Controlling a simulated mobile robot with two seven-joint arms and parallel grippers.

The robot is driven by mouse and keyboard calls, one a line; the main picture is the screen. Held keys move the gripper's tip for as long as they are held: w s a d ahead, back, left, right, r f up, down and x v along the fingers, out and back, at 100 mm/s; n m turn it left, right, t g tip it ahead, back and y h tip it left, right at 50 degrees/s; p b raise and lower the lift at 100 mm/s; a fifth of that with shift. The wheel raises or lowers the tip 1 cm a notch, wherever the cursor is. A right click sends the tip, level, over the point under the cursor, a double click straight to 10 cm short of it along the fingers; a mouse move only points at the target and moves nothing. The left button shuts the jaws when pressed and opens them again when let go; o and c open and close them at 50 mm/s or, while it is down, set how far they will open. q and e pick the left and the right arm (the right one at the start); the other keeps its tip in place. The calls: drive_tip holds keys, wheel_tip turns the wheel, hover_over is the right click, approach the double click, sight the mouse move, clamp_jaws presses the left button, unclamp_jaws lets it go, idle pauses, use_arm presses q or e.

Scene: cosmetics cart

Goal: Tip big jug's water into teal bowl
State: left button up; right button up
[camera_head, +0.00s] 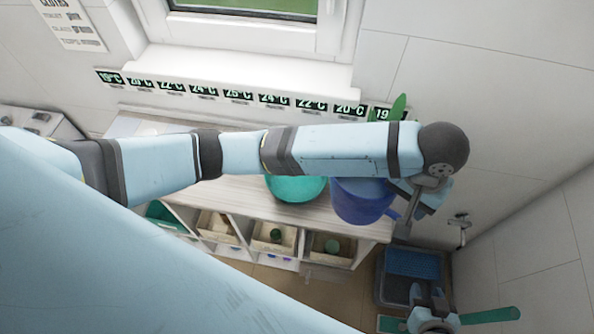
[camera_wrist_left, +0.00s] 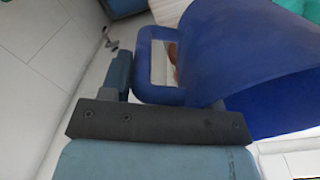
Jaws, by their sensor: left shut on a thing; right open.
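The big blue jug (camera_head: 362,203) is at the right end of the wooden counter, partly hidden by my left arm. In the left wrist view the jug (camera_wrist_left: 262,60) fills the upper right, with its loop handle toward the gripper. My left gripper (camera_head: 408,206) is shut on the jug's handle; it also shows in the left wrist view (camera_wrist_left: 150,85). The teal bowl (camera_head: 296,190) stands just left of the jug, its upper part hidden by my arm. I cannot see the water or tell the jug's tilt. My right gripper (camera_head: 432,316) is open, low at the right.
The counter (camera_head: 235,192) has clear top left of the bowl. Below it are open cubbies with wooden trays (camera_head: 274,240). A dark basin with a blue grid (camera_head: 412,264) is at the lower right, under a wall tap (camera_head: 459,222). A window and temperature strips line the back wall.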

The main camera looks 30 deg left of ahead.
use_arm(q)
drive_tip(key=shift+w+a+r+h, duration=0.2)
drive_tip(key=shift+a+r+h, duration=0.4)
drive_tip(key=shift+h, duration=0.2)
drive_tip(key=w+a+r+g+h, duration=0.2)
drive_tip(key=a+h, duration=0.7)
drive_tip(key=a, duration=0.1)
drive_tip(key=shift+w+a+r+g, duration=0.2)
drive_tip(key=shift+w+a+g, duration=0.1)
use_arm(e)
drive_tip(key=shift+w+r, duration=0.1)
drive_tip(key=shift+r, duration=0.05)
use_arm(q)
drive_tip(key=shift+w+a+f+h, duration=0.1)
drive_tip(key=shift+a+f+h, duration=0.2)
drive_tip(key=shift+h, duration=0.1)
drive_tip(key=shift+w+a+g+h, duration=0.15)
drive_tip(key=shift+a+h, duration=0.3)
drive_tip(key=shift+a, duration=0.1)
drive_tip(key=shift+w+a+g+h, duration=0.1)
drive_tip(key=shift+a+g+h, duration=0.05)
drive_tip(key=shift+a+h, duration=0.35)
idle(1.6)
